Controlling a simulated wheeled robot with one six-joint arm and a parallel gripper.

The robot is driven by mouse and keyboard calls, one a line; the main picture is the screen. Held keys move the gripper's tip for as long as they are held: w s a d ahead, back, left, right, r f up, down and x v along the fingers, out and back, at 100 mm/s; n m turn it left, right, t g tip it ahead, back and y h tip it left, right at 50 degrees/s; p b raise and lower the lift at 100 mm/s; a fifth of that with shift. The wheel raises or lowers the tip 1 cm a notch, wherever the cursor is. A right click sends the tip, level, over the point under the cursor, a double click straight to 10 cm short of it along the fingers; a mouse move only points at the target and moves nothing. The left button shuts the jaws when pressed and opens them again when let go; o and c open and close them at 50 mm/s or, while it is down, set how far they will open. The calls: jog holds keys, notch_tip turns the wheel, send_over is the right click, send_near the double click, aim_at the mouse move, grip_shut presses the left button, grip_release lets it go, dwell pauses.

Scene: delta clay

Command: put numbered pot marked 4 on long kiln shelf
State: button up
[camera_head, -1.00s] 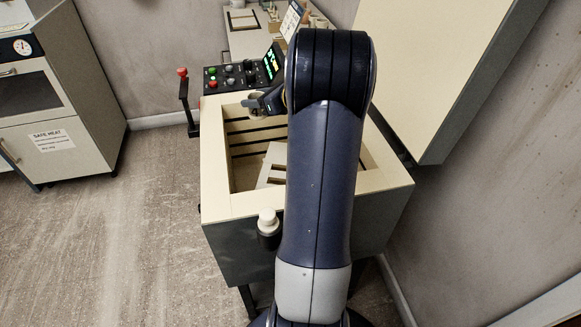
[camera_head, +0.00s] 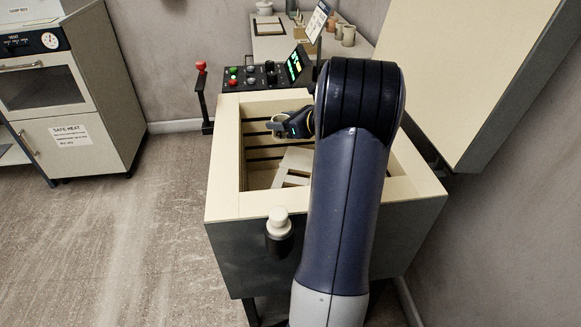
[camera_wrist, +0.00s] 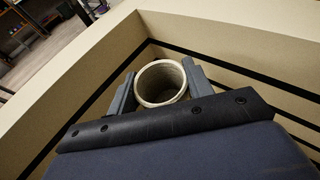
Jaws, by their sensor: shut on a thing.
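My gripper (camera_head: 277,127) is inside the top of the open kiln, toward its far left part. In the wrist view my gripper (camera_wrist: 158,90) has its two fingers on either side of a round, pale clay pot (camera_wrist: 161,84) and is shut on it. The pot's open rim faces the wrist camera, and its number cannot be seen. In the head view the pot (camera_head: 275,122) is small and partly covered by the gripper. A pale slotted shelf (camera_head: 296,163) lies lower in the kiln; my arm hides its right part.
The kiln's cream rim (camera_head: 226,190) surrounds the opening, and its raised lid (camera_head: 455,70) stands at right. A control panel (camera_head: 250,77) and a red-knobbed lever (camera_head: 201,68) are behind. Several pots (camera_head: 345,32) stand on the back table.

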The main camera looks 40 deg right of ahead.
notch_tip(320, 180, down, 9)
jog(key=b, duration=0.2)
jog(key=shift+r+b, duration=0.15)
jog(key=shift+b, duration=0.15)
jog(key=o, duration=0.6)
jog(key=shift+f, duration=0.2)
jog(key=shift+c, duration=0.2)
jog(key=o, duration=0.5)
jog(key=shift+c, duration=0.2)
jog(key=shift+r, duration=0.1)
jog(key=shift+r, duration=0.25)
jog(key=p+v, duration=0.1)
jog(key=v, duration=0.6)
jog(key=shift+s+p, duration=0.25)
jog(key=shift+p, duration=0.15)
jog(key=shift+w+f, duration=0.1)
